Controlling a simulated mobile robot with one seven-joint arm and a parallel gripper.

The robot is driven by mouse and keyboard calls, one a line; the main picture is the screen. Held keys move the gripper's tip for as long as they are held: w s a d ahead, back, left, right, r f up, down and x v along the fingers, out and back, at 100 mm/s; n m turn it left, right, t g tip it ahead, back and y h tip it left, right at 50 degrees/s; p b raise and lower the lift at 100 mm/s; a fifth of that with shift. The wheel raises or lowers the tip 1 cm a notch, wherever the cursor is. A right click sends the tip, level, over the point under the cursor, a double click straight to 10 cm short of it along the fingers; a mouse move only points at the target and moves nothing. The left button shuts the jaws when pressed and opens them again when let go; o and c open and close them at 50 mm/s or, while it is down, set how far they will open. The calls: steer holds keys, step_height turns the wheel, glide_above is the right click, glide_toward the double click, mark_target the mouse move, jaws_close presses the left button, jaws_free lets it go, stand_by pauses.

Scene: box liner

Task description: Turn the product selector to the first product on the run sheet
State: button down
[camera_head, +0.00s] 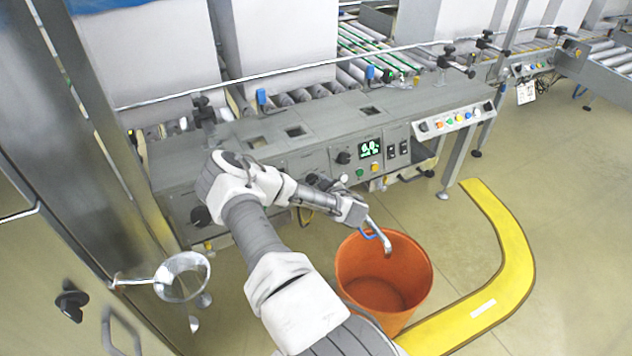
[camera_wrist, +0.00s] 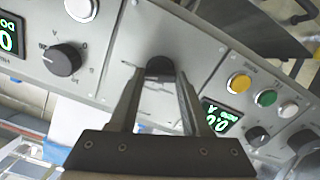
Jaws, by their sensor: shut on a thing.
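In the wrist view my gripper (camera_wrist: 160,76) has its two fingers closed on a black knob (camera_wrist: 160,65) on the grey control panel (camera_wrist: 125,50). The knob's label and pointer cannot be read, so I cannot tell which setting it shows. Another black knob (camera_wrist: 62,60) with marks around it stands to its left, clear of the fingers. In the head view my arm reaches over the machine's front, and the fingertips and held knob cannot be made out. A small white printed sheet (camera_head: 526,92) hangs at the far right; its text is too small to read.
A green display (camera_wrist: 220,118) and yellow (camera_wrist: 238,83), green (camera_wrist: 266,98) and white (camera_wrist: 288,109) buttons lie right of my fingers. An orange bin (camera_head: 383,285) stands below the panel, beside yellow floor marking (camera_head: 495,225).

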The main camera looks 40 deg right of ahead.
steer(key=shift+r+n+p, duration=0.1)
steer(key=shift+n+p, duration=0.7)
steer(key=shift+n, duration=2.4)
steer(key=shift+h, duration=0.3)
steer(key=shift+c, duration=1.8)
jaws_free()
steer(key=p+v, duration=0.4)
steer(key=v, duration=1.3)
steer(key=shift+s, duration=0.2)
